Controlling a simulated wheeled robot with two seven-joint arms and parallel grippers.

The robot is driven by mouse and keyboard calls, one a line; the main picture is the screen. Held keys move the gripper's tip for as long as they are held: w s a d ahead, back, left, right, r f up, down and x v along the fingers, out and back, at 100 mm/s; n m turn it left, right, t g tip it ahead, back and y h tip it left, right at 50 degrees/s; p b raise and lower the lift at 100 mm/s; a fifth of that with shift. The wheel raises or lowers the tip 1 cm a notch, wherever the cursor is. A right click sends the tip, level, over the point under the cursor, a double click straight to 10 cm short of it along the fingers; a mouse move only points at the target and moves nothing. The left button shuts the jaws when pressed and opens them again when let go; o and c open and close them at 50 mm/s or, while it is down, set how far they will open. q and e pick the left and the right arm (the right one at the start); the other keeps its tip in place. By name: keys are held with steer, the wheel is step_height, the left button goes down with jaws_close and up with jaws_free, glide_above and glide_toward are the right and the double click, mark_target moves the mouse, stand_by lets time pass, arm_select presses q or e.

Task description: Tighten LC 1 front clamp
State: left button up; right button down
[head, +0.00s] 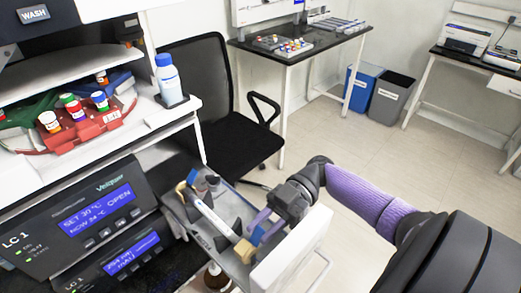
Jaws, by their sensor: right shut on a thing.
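The LC 1 unit (85,230) stands at the lower left, its screen reading SET 30, NOW 24, OPEN. Beside it an open grey drawer (205,238) holds a pale column (213,217) lying lengthwise. A tan and blue clamp (188,181) sits at the column's far end. The tan front clamp (243,250) sits at its near end, with a blue part beside it. My right gripper (260,230), with purple fingers, reaches in from the right and is shut at this blue part of the front clamp. The fingers partly hide the contact. My left gripper is out of view.
The white drawer front (290,252) stands close below my right gripper. A red rack (85,126) with capped bottles and a blue-white bottle (168,78) stand above the unit. A black chair (215,100) is behind. Floor at right is clear.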

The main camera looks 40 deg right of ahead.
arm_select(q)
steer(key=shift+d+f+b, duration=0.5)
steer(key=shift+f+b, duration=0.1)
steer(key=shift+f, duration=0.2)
arm_select(e)
steer(key=shift+d+f+y, duration=0.1)
steer(key=shift+f+y, duration=0.2)
steer(key=shift+y, duration=0.2)
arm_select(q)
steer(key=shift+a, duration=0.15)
arm_select(e)
steer(key=shift+c, duration=2.4)
jaws_free()
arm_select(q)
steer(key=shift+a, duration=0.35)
arm_select(e)
steer(key=shift+d, duration=0.1)
arm_select(q)
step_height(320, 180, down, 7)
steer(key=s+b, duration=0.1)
steer(key=b, duration=0.6)
arm_select(e)
steer(key=d, duration=0.9)
steer(key=shift+w+d, duration=0.35)
steer(key=shift+w, duration=0.05)
